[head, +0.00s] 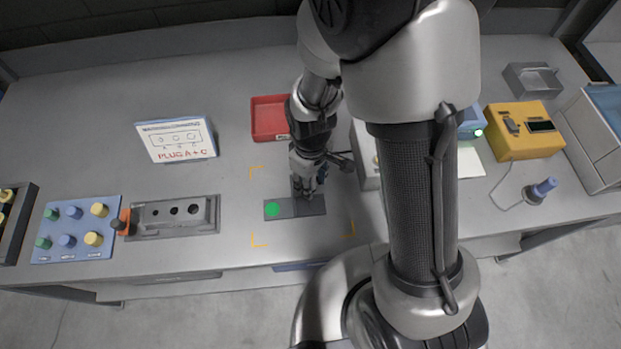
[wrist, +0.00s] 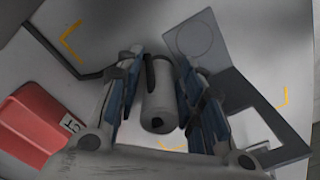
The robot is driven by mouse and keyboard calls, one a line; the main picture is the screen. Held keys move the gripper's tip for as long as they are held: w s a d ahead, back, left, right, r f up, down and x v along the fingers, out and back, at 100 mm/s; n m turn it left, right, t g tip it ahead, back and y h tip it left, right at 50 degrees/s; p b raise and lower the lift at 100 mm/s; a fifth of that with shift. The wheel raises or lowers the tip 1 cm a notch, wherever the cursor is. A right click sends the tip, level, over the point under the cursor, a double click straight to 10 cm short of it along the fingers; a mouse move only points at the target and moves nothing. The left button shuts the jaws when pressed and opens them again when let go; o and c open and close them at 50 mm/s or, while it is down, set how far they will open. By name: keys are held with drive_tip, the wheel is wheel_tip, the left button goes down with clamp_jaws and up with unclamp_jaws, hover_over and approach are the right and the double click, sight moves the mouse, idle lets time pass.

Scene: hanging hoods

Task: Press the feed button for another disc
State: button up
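My gripper (head: 308,190) points down over the right part of a small dark plate (head: 283,208). In the wrist view its two fingers (wrist: 160,75) stand on either side of a pale grey cylinder (wrist: 160,100) with a dark hole in its near end. I cannot tell whether they grip it. The plate's left part bears a green round spot (head: 272,209) in the head view; the wrist view shows a circle outline (wrist: 193,40) on the plate. No feed button can be made out for certain, and my arm hides part of the bench.
A red tray (head: 268,118) stands behind my gripper. A block with holes (head: 174,215), a blue peg board (head: 75,230) and a sign (head: 176,139) stand left. A yellow box (head: 525,130) and a teal device (head: 471,122) with a green light stand right. Bench between sign and plate is clear.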

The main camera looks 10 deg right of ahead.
wheel_tip(320, 180, up, 13)
drive_tip(key=p, duration=0.4)
drive_tip(key=shift+f, duration=0.15)
drive_tip(key=s+d+r+m+t, duration=0.2)
drive_tip(key=s+d+r+m, duration=0.2)
drive_tip(key=r, duration=0.5)
drive_tip(key=s+d+r+m+t, duration=0.2)
drive_tip(key=s+d+r+m, duration=0.2)
drive_tip(key=s+r, duration=0.4)
wheel_tip(320, 180, up, 2)
drive_tip(key=shift+s+d+m+t, duration=0.15)
drive_tip(key=shift+s+m+t, duration=0.05)
drive_tip(key=shift+m+t, duration=0.1)
drive_tip(key=shift+c, duration=0.2)
clamp_jaws()
